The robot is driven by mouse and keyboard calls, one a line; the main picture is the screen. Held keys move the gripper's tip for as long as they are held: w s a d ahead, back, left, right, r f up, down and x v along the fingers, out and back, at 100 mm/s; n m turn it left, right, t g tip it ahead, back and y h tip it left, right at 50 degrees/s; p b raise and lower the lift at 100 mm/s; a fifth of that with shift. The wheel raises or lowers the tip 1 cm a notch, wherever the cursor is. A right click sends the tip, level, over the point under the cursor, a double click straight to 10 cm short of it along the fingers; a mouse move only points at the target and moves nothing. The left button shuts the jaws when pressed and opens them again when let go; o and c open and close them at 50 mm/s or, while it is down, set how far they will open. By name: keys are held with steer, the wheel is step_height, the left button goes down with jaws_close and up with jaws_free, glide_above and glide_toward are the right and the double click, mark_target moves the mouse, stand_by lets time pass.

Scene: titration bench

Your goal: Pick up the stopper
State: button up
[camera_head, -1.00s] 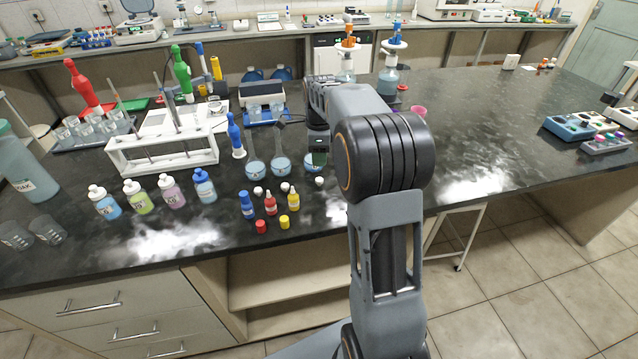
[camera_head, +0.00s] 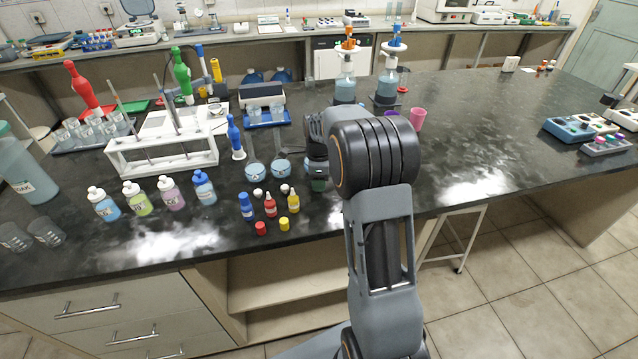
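Two small white round stoppers, one on the left (camera_head: 258,193) and one to its right (camera_head: 284,189), lie on the black bench behind the small dropper bottles. A third stopper is not visible now; the spot where it lay is covered by my gripper (camera_head: 318,186). My gripper points down low over the bench, right of the two visible stoppers. Its fingers are small and dark in this view, and I cannot tell whether they are open or hold anything. Two flasks with blue liquid, one on the left (camera_head: 255,170) and one on the right (camera_head: 281,168), stand behind the stoppers.
Blue, red and yellow dropper bottles (camera_head: 270,207) stand in front, with a red cap (camera_head: 261,228) and a yellow cap (camera_head: 284,223). A pink cup (camera_head: 417,118) stands behind my arm. The bench's right middle is clear.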

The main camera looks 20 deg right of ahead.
steer(key=shift+c, duration=0.4)
steer(key=c, duration=0.6)
